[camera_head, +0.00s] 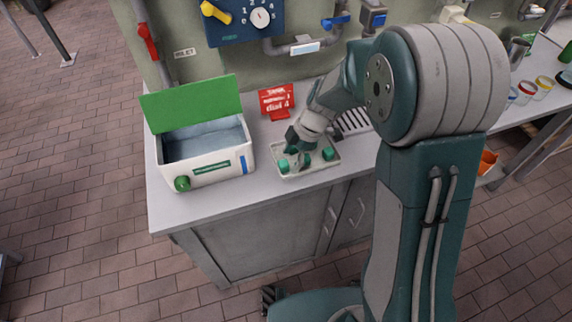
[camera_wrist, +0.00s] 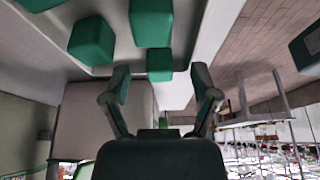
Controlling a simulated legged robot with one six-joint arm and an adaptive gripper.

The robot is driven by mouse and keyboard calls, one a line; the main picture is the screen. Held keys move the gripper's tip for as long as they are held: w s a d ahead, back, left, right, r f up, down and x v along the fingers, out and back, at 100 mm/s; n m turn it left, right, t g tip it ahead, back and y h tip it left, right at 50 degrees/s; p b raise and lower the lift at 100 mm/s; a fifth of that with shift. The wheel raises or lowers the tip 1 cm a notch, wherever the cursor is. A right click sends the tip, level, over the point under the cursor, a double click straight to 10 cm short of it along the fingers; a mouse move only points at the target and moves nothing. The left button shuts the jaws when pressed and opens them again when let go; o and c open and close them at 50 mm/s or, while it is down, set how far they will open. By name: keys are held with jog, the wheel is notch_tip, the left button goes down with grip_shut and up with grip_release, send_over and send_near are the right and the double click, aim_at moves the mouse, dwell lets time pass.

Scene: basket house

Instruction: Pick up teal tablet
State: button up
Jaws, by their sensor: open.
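Teal tablets sit in a shallow pale tray (camera_head: 308,170) on the counter. In the head view one tablet (camera_head: 283,166) is at the tray's left and another (camera_head: 328,153) at its right. My gripper (camera_head: 299,155) is low over the tray and hides part of it. In the wrist view the fingers (camera_wrist: 163,85) are spread apart. A small teal tablet (camera_wrist: 159,65) shows between and just beyond the fingertips, with no visible grip on it. Two larger-looking teal tablets (camera_wrist: 91,40) (camera_wrist: 151,22) show above it in the picture.
A white box (camera_head: 205,172) with its green lid (camera_head: 192,103) raised stands left of the tray. A red sign (camera_head: 276,101) stands behind the tray. Jars (camera_head: 527,90) are far right. The counter's front left (camera_head: 185,210) is clear.

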jog(key=shift+a+f, duration=0.25)
jog(key=shift+f, duration=0.05)
jog(key=shift+a, duration=0.45)
jog(key=shift+c, duration=0.9)
jog(key=shift+s+d, duration=0.15)
jog(key=shift+d, duration=0.2)
jog(key=c, duration=0.8)
jog(key=shift+o, duration=0.2)
jog(key=shift+f, duration=0.1)
